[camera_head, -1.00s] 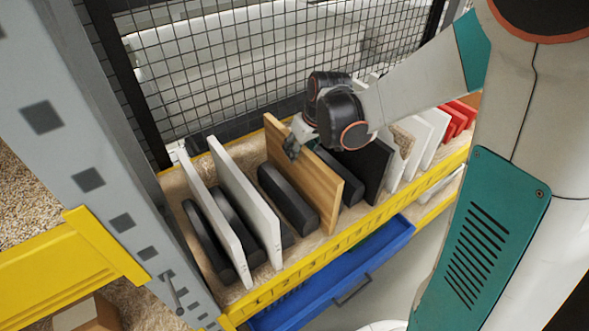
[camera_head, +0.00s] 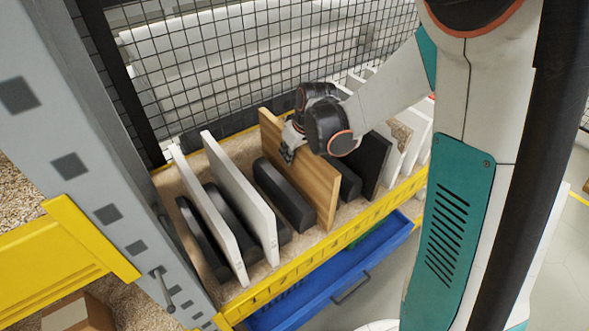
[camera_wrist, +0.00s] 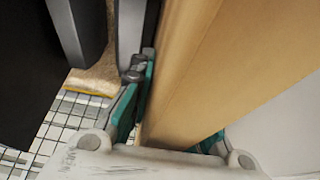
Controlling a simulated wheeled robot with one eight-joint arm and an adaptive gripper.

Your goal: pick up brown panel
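The brown panel (camera_head: 300,165) is a flat wooden board standing on edge on the shelf between dark holders. My gripper (camera_head: 287,150) is at its upper part, with a finger showing on the board's left side. In the wrist view the brown panel (camera_wrist: 215,75) runs between the fingers of my gripper (camera_wrist: 175,115). The left finger lies close along the panel, with no clear gap. The right finger is mostly hidden behind the panel. Whether the fingers press on it cannot be told. The panel's foot appears to be on the shelf.
White panels (camera_head: 242,190) and dark rounded holders (camera_head: 285,195) stand left of the brown panel. A black panel (camera_head: 370,163) and more white panels are to its right. A wire mesh (camera_head: 230,65) is behind. The yellow shelf edge (camera_head: 290,278) and a blue drawer (camera_head: 340,282) are in front.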

